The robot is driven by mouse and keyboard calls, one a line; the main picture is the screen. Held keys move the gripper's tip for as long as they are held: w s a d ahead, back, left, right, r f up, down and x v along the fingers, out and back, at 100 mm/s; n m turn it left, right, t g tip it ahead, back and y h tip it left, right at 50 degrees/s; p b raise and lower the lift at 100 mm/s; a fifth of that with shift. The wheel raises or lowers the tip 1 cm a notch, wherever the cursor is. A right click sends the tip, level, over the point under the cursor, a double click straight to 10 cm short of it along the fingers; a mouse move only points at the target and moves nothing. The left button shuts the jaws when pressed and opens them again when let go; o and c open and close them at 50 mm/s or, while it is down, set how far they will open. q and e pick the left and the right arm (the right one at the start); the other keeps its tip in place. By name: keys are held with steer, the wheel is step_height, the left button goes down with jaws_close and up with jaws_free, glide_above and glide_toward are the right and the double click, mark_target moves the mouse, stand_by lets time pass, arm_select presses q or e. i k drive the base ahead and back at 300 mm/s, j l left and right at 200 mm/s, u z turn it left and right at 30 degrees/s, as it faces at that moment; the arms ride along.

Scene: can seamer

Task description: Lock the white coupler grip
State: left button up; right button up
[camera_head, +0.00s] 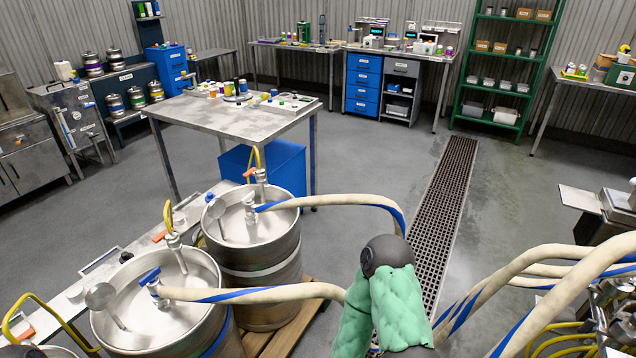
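Two steel kegs stand side by side, a front keg (150,310) and a rear keg (250,240). The front keg's coupler has a blue grip (149,275) and a hose running right. The rear keg's coupler has a small white grip (249,199), raised beside a blue-striped hose. Whether it is locked is too small to tell. A green-padded arm link of mine shows at bottom centre, right of the kegs. Neither gripper is in view.
Cream hoses (335,200) with blue stripes cross right of the kegs, and more fill the lower right. A steel table (190,118) and a blue bin (285,165) stand behind. Floor around the drain grate (445,205) is clear.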

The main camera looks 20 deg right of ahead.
mark_target(248, 199)
steer(key=i+l+z, duration=0.1)
steer(key=z, duration=0.15)
steer(key=i+u, duration=0.15)
steer(key=u, duration=0.4)
steer(key=i+l+u, duration=0.25)
steer(key=l, duration=0.15)
steer(key=l+u, duration=0.2)
steer(key=l, duration=0.15)
steer(key=i+l+u, duration=0.1)
steer(key=l+u, duration=0.15)
steer(key=l, duration=0.2)
steer(key=l+u, duration=0.2)
steer(key=l, duration=0.2)
steer(key=i, duration=0.05)
